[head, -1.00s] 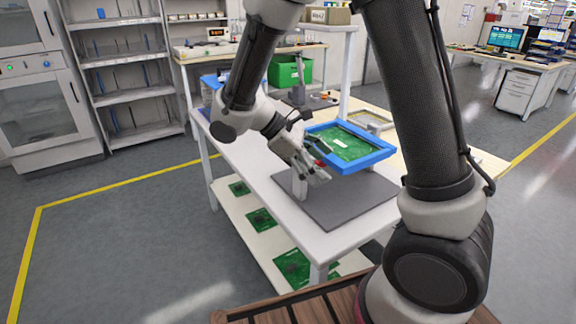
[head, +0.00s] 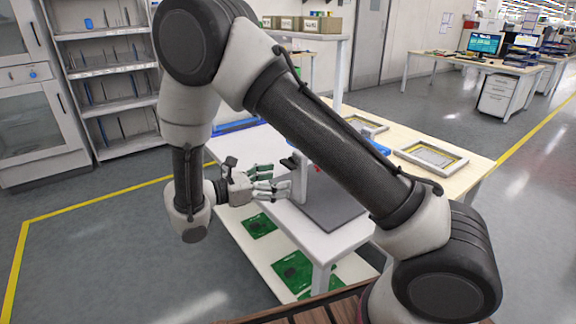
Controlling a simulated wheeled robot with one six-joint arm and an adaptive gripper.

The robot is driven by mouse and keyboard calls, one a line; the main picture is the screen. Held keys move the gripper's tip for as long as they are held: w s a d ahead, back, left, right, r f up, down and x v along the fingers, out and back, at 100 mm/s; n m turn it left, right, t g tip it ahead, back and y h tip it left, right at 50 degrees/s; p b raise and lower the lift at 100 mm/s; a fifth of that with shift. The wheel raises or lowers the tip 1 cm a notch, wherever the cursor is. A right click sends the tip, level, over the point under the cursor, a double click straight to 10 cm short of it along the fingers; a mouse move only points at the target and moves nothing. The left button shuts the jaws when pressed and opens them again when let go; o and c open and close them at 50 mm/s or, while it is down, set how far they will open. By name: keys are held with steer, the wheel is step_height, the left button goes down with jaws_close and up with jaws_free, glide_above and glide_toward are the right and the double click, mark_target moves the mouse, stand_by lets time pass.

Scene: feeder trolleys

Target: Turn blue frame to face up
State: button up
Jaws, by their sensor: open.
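The blue frame is mostly hidden behind my own arm; only a small blue part (head: 379,147) shows past the arm's right edge, above the grey mat (head: 333,212) on the white table (head: 305,240). I cannot tell from this which side of the frame faces up. My gripper (head: 279,184) is open and empty, left of the frame and apart from it. Its fingers point right, toward a light upright post (head: 299,178) at the mat's left edge.
Green circuit boards (head: 260,226) lie on the lower shelf. Grey frames (head: 432,158) lie on the wooden table (head: 470,172) behind. A blue item (head: 235,125) is at the white table's far left. The floor at left is clear.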

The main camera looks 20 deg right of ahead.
mark_target(285, 166)
steer(key=shift+n+t+h, duration=0.5)
steer(key=shift+n+t, duration=0.2)
steer(key=shift+t, duration=0.2)
steer(key=w+d, duration=0.2)
steer(key=w+d+r, duration=0.1)
steer(key=w+d, duration=0.1)
steer(key=d, duration=0.1)
steer(key=shift+w+d+r, duration=0.15)
steer(key=shift+w+r, duration=0.05)
steer(key=shift+w, duration=0.15)
steer(key=shift+c, duration=0.2)
steer(key=c, duration=1.4)
